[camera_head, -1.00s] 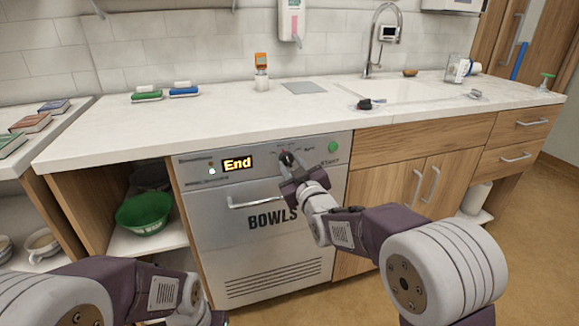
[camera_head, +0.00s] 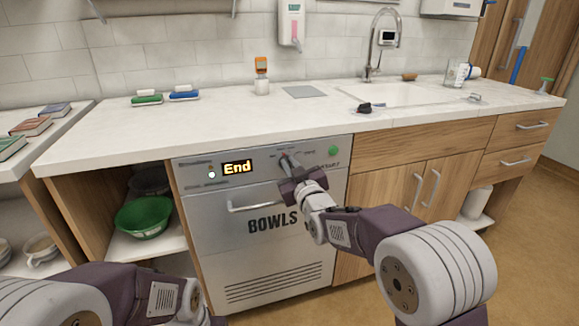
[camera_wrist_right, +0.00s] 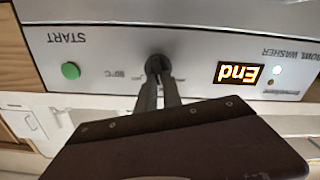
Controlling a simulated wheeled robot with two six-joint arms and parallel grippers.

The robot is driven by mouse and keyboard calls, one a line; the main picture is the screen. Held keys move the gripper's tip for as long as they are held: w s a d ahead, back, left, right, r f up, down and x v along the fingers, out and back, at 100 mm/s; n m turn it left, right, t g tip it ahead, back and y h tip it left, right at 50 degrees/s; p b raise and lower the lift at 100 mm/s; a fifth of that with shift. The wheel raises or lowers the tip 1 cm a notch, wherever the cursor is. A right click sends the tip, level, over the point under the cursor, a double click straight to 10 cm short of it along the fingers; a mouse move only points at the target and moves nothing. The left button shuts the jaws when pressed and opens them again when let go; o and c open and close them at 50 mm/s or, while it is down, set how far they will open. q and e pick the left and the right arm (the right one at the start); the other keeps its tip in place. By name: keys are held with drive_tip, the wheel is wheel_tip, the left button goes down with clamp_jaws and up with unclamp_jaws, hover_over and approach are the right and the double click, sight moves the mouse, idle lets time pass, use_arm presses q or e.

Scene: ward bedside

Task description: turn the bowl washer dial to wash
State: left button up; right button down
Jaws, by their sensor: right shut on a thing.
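The bowl washer (camera_head: 265,265) is a steel front marked BOWLS, built in under the counter, with its door shut. Its display (camera_head: 237,167) reads End. My right gripper (camera_head: 287,160) is at the control panel, shut on the dial, which it mostly hides in the head view. In the right wrist view, upside down, the dark dial (camera_wrist_right: 158,65) sits between the fingertips (camera_wrist_right: 158,78). The dial's pointer direction cannot be made out. The green START button (camera_head: 333,151) is right of the dial. My left arm is at lower left; its fingertips are not visible.
The door handle (camera_head: 262,205) is below the panel. A green bowl (camera_head: 144,216) sits on the open shelf to the left. The counter (camera_head: 230,120) above holds brushes, a bottle and a sink (camera_head: 405,95). Drawers and cupboard doors (camera_head: 400,185) are to the right.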

drive_tip(key=shift+w+d+m+b, duration=0.1)
drive_tip(key=shift+d+m+b, duration=0.1)
drive_tip(key=shift+m, duration=1.5)
drive_tip(key=shift+d+m+b, duration=0.1)
drive_tip(key=shift+d+m, duration=0.05)
drive_tip(key=shift+m, duration=1.55)
drive_tip(key=shift+f, duration=0.1)
drive_tip(key=c, duration=1.5)
unclamp_jaws()
